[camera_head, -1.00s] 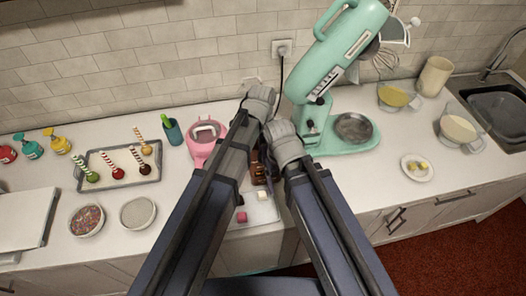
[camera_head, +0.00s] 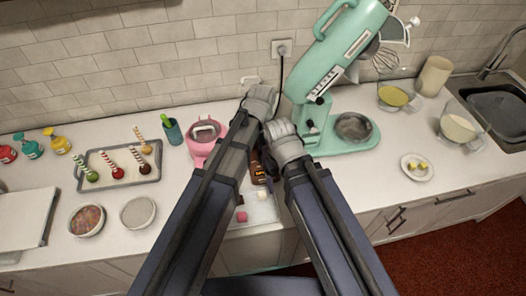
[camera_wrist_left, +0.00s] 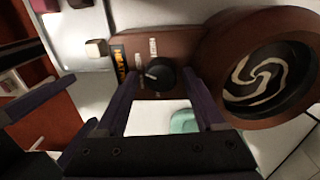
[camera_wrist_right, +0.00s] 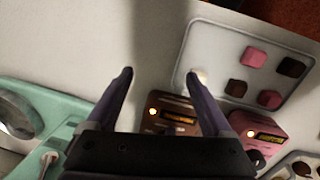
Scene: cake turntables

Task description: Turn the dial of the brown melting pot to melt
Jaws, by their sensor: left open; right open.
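The brown melting pot (camera_wrist_left: 185,50) fills much of the left wrist view, with dark swirled contents in its round bowl. Its black dial (camera_wrist_left: 160,75) is on the front panel beside a lit orange display (camera_wrist_left: 118,62); the small white mark on the dial seems to point left. My left gripper (camera_wrist_left: 161,88) is open, its fingers on either side of the dial; I cannot tell whether they touch it. In the head view the brown pot (camera_head: 258,168) is mostly hidden by my arms. My right gripper (camera_wrist_right: 160,73) is open and empty, near the brown pot (camera_wrist_right: 168,108).
A pink melting pot (camera_head: 201,151) stands left of the brown one. A mint stand mixer (camera_head: 335,60) stands close on the right. A light tray (camera_wrist_right: 228,50) with pink and brown cubes lies in front. A tray of cake pops (camera_head: 118,183) is at the left.

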